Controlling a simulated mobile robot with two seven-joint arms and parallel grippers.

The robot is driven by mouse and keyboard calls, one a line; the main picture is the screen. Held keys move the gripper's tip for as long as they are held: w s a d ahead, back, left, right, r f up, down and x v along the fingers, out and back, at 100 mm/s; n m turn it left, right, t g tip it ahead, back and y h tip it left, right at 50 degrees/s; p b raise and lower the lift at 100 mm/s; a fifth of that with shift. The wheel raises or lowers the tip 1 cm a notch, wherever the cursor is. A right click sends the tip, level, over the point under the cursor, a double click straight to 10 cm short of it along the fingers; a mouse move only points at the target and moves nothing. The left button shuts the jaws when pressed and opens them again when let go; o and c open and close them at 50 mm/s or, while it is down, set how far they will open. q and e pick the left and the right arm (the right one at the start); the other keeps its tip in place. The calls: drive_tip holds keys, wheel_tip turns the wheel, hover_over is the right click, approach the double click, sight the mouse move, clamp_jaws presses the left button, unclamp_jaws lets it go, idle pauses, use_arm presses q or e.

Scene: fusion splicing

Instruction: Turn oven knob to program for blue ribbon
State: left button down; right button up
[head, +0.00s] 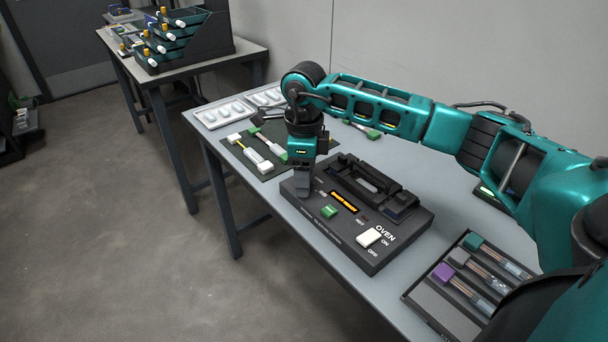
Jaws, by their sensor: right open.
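The black oven (330,233) sits on the grey table, with a lit orange display (343,201), a green button (329,211) and a white ON/OFF switch (369,237) on its top. My right gripper (304,187) points down over the oven's left end, left of the display. Its fingers reach to or close to the panel there; I cannot tell whether they touch. The knob is not distinguishable and may be hidden behind the gripper. No blue ribbon can be made out clearly. My left gripper is not in view.
A dark mat (232,150) with white-ended and green-ended pieces lies left of the oven, beside white trays (224,112). A tray (425,294) with teal, grey and purple connectors is at the lower right. A second table (200,59) holds a rack (185,35).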

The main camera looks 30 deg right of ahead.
drive_tip(key=shift+f, duration=0.1)
drive_tip(key=shift+c, duration=0.4)
drive_tip(key=c, duration=1)
drive_tip(key=shift+o, duration=0.2)
